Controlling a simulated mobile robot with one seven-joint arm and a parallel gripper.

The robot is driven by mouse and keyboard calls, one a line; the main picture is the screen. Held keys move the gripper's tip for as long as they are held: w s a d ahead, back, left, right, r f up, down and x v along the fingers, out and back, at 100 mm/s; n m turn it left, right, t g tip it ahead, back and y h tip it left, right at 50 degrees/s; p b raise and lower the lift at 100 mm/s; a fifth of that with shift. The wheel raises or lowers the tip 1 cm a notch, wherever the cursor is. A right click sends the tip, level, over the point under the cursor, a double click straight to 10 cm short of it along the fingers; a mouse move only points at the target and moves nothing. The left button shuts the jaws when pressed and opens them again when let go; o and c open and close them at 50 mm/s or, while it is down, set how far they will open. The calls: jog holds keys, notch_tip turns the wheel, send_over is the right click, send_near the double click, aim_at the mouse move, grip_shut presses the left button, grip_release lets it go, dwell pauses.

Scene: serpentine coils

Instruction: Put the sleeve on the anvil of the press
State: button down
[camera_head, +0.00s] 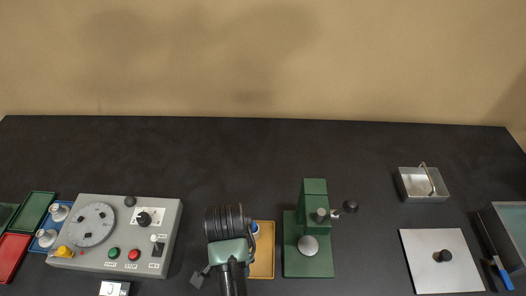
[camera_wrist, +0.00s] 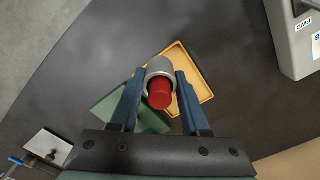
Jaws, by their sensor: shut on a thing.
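In the wrist view my gripper (camera_wrist: 158,82) has its two dark blue fingers closed on the sides of a grey cylindrical sleeve (camera_wrist: 155,66). A red cylinder (camera_wrist: 160,96) shows at the sleeve's near end; how deep it sits inside I cannot tell. The sleeve appears in front of the yellow tray (camera_wrist: 186,62); I cannot tell the height. In the head view my arm hides most of the gripper and the sleeve. The green press (camera_head: 315,190) stands just right of the yellow tray (camera_head: 264,262). Its round silver anvil (camera_head: 308,246) is bare.
A grey control box (camera_head: 120,220) stands left of my arm, with green, red and blue trays beyond it. A small black knob (camera_head: 350,206) is beside the press. At right are a metal box (camera_head: 408,187) and a metal plate (camera_head: 420,272). The table's back is clear.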

jog(key=w+d+r+n+b, duration=0.2)
jog(key=w+d+n+b, duration=0.1)
jog(key=w+d+n, duration=0.4)
jog(key=s+a+f+n, duration=0.1)
jog(key=s+f, duration=0.2)
jog(key=s, duration=0.4)
jog(key=shift+n, duration=0.4)
jog(key=shift+a, duration=0.1)
